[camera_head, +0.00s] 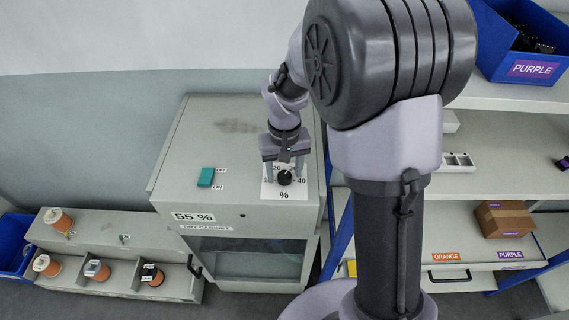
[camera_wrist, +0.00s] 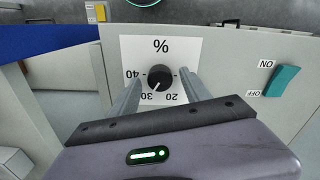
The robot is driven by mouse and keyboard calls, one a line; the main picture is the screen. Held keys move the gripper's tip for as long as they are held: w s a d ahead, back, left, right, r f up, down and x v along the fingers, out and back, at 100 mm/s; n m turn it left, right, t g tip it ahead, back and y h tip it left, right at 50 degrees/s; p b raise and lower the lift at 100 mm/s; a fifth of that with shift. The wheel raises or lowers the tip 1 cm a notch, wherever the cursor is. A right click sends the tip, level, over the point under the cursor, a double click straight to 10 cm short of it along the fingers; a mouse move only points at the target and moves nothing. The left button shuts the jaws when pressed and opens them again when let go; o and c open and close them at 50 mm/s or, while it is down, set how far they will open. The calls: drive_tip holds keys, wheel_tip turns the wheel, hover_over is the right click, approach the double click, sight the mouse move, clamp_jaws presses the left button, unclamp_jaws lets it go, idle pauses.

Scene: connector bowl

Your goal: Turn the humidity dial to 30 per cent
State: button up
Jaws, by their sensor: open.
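The black humidity dial (camera_head: 285,177) sits on a white scale card (camera_head: 285,190) marked in per cent, on top of the dry cabinet (camera_head: 200,150). In the wrist view the dial (camera_wrist: 160,75) has a white pointer mark that appears directed toward the printed 30. My gripper (camera_head: 284,174) points down over the dial. Its two fingers stand on either side of the knob, open, with visible gaps in the wrist view (camera_wrist: 160,80). The cabinet's front label (camera_head: 193,217) reads 55 %.
A teal on/off switch (camera_head: 206,177) stands left of the dial on the cabinet top. A low rack with orange spools (camera_head: 59,220) is at the lower left. Shelves with a brown box (camera_head: 503,219) and a blue purple-labelled bin (camera_head: 520,45) stand right.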

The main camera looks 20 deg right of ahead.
sight(285, 175)
wheel_tip(285, 175, up, 17)
drive_tip(key=p, duration=0.3)
drive_tip(key=shift+r+p, duration=0.15)
drive_tip(key=shift+p, duration=0.15)
drive_tip(key=s+a+f+m+t+y+b, duration=0.1)
drive_tip(key=s+a+f+m+t+b, duration=0.1)
drive_tip(key=s+f+b, duration=0.6)
drive_tip(key=s+a+f+m+t+y+b, duration=0.1)
drive_tip(key=s+a+f+t+b, duration=0.1)
drive_tip(key=s+f+b, duration=0.6)
drive_tip(key=s+t+b, duration=0.1)
drive_tip(key=s+b, duration=0.2)
drive_tip(key=b, duration=0.2)
drive_tip(key=shift+f+m+t, duration=0.15)
drive_tip(key=shift+m+t, duration=0.25)
drive_tip(key=shift+s, duration=0.1)
drive_tip(key=shift+c, duration=0.4)
